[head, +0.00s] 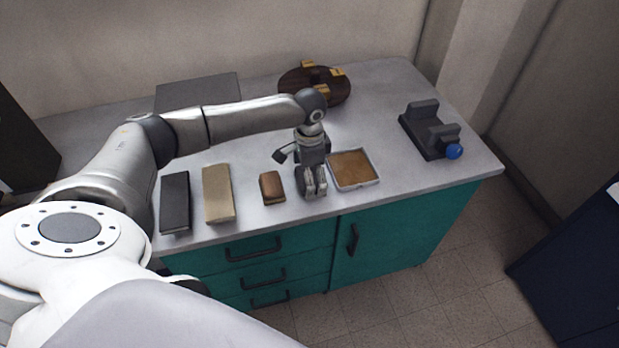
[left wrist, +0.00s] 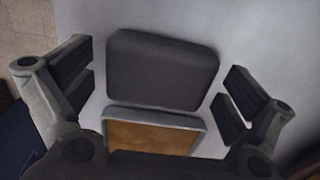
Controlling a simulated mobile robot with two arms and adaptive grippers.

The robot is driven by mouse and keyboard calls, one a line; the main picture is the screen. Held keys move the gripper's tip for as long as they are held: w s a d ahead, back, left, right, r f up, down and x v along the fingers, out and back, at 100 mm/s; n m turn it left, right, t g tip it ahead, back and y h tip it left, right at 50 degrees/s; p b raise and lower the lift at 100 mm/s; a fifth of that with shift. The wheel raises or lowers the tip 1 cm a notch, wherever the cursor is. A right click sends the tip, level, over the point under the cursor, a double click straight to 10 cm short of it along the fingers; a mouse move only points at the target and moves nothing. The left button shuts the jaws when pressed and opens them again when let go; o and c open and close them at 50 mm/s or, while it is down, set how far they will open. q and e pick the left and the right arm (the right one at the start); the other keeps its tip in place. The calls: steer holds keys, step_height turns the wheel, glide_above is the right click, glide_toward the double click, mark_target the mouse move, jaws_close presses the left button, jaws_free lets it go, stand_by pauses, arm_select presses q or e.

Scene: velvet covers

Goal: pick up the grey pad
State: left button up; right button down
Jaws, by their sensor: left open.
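The grey pad (left wrist: 162,70) is a dark, flat, rounded rectangle. In the left wrist view it lies on the light counter between the two fingers of my left gripper (left wrist: 158,95), with a gap to each finger. In the head view, my left gripper (head: 313,188) points down over the counter near its front edge. It is open, and the pad there is mostly hidden behind it. A shallow tray (head: 376,181) with a brown surface inside sits right beside the pad; its rim also shows in the left wrist view (left wrist: 153,114). My right gripper is not in view.
A brown block (head: 271,187), a beige block (head: 218,193) and a black block (head: 175,202) lie left of the gripper. A round wooden piece (head: 328,92) stands behind. A dark stand with a blue knob (head: 453,151) is at the right.

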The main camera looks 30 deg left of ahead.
arm_select(q)
steer(key=c, duration=1)
steer(key=shift+r, duration=0.15)
steer(key=shift+r, duration=0.25)
step_height(320, 180, up, 2)
steer(key=shift+r, duration=0.1)
steer(key=s+a+r, duration=0.1)
steer(key=s+r, duration=0.2)
steer(key=s, duration=0.1)
steer(key=s+a+r+b, duration=0.1)
steer(key=s+r, duration=0.2)
steer(key=s, duration=0.2)
steer(key=s+a+r, duration=0.1)
steer(key=s+r, duration=0.3)
steer(key=shift+s+a, duration=0.2)
steer(key=shift+s, duration=0.1)
